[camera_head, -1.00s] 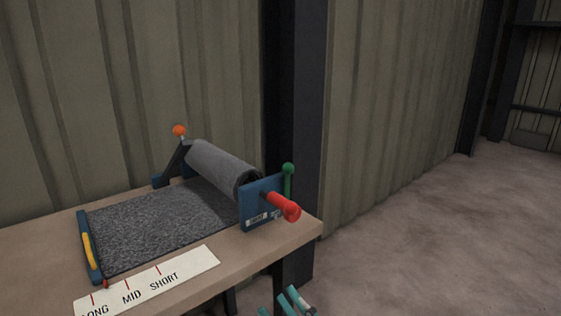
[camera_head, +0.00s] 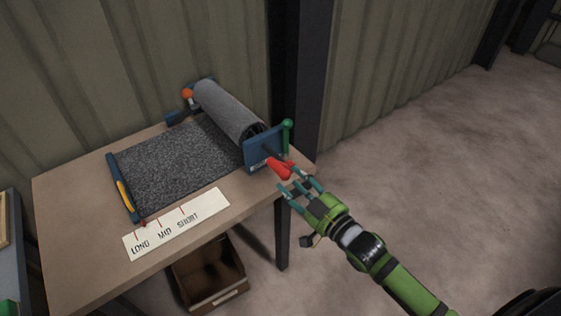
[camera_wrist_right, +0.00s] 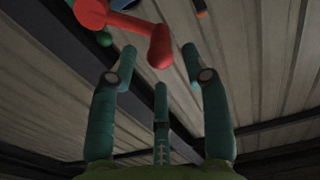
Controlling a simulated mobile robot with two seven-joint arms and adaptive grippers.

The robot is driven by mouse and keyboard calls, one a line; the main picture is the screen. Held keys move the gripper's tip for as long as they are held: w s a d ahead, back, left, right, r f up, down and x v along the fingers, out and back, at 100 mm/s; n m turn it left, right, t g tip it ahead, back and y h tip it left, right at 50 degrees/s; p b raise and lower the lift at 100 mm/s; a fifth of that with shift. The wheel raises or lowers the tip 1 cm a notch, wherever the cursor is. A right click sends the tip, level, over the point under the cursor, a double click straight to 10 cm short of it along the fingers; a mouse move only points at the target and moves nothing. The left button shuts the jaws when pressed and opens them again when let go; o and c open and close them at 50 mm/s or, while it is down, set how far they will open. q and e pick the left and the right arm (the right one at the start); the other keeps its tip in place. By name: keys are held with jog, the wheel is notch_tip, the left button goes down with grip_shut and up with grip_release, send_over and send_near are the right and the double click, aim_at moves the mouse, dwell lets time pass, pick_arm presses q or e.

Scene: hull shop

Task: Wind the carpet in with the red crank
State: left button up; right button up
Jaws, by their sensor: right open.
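The red crank (camera_head: 279,167) sticks out from the blue end plate (camera_head: 263,146) of the roller, at the table's right end. It also shows in the right wrist view (camera_wrist_right: 159,46), just beyond the fingertips. The grey carpet (camera_head: 178,166) lies unrolled on the table, with the rest on the roll (camera_head: 227,108). A blue bar with a yellow handle (camera_head: 125,193) edges its left end. My right gripper (camera_head: 299,184) is open, its teal fingers close to the crank handle; the fingers hold nothing. My left gripper is not in view.
A white strip marked LONG, MID and SHORT (camera_head: 177,223) lies along the table's front. A green-knobbed lever (camera_head: 287,137) stands beside the crank and an orange knob (camera_head: 187,93) is at the far end. A brown box (camera_head: 210,279) sits below. The floor at right is clear.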

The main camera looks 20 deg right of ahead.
jog(key=p+x, duration=0.1)
jog(key=x, duration=0.4)
jog(key=shift+w+a, duration=0.1)
jog(key=shift+w, duration=0.15)
grip_shut()
